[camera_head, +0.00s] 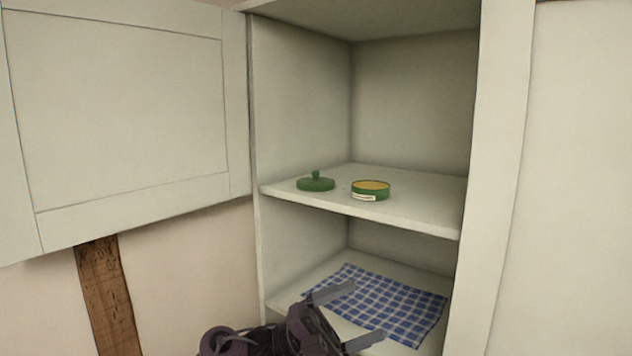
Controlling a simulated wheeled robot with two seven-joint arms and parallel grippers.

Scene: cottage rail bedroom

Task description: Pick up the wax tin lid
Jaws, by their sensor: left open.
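The wax tin lid (316,184) is a flat green disc with a small knob on top. It lies knob-up on the cupboard's upper shelf (425,216), towards the left side. The open wax tin (370,190), green with yellow wax and a pale label, stands just to its right, apart from it. My left gripper (358,315) is open and empty, below the upper shelf and in front of the lower one, with its fingers pointing right. My right gripper is not in view.
A blue checked cloth (385,297) lies on the lower shelf. The cupboard door (120,120) stands open at the left. A side wall (300,110) bounds the shelves at left, and a white frame post (497,180) at right. The space above the upper shelf is free.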

